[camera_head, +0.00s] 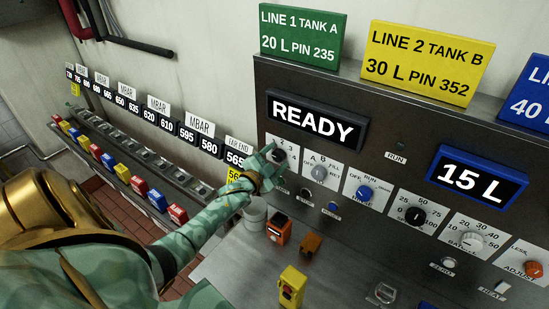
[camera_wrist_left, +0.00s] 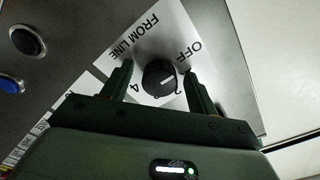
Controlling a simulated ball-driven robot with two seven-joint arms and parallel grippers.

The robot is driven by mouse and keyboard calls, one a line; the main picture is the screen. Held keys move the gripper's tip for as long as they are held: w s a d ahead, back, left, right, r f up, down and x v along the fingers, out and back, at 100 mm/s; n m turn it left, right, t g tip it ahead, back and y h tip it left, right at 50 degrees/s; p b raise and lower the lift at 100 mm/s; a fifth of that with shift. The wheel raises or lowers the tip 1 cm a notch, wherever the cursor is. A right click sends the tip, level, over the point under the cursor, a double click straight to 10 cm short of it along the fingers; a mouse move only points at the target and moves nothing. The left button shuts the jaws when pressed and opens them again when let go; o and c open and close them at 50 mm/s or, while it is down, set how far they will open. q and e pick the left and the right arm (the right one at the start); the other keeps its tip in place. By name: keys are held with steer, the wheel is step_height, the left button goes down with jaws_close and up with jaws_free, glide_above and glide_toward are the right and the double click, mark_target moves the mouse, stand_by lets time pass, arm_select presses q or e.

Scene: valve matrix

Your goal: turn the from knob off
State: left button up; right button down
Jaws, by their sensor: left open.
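The FROM LINE knob (camera_wrist_left: 160,77) is small, round and black with a pale mark on its face. It sits on a white label plate (camera_wrist_left: 165,35) printed OFF, 2, 3 and 4; I cannot tell exactly which label the mark points to. In the head view the knob (camera_head: 279,155) is at the panel's left end, partly hidden by my left gripper (camera_head: 270,163). In the wrist view my left gripper (camera_wrist_left: 158,85) is open, with one finger on each side of the knob. I see no clear contact. My right gripper is out of view.
Below stand an orange box (camera_head: 279,229) and a yellow box (camera_head: 292,288). A READY display (camera_head: 315,121) is above. A row of coloured blocks runs left.

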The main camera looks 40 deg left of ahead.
arm_select(q)
steer(key=shift+s, duration=0.15)
steer(key=s+d, duration=0.2)
steer(key=s, duration=1.4)
steer(key=shift+b, duration=0.4)
steer(key=shift+s, duration=0.1)
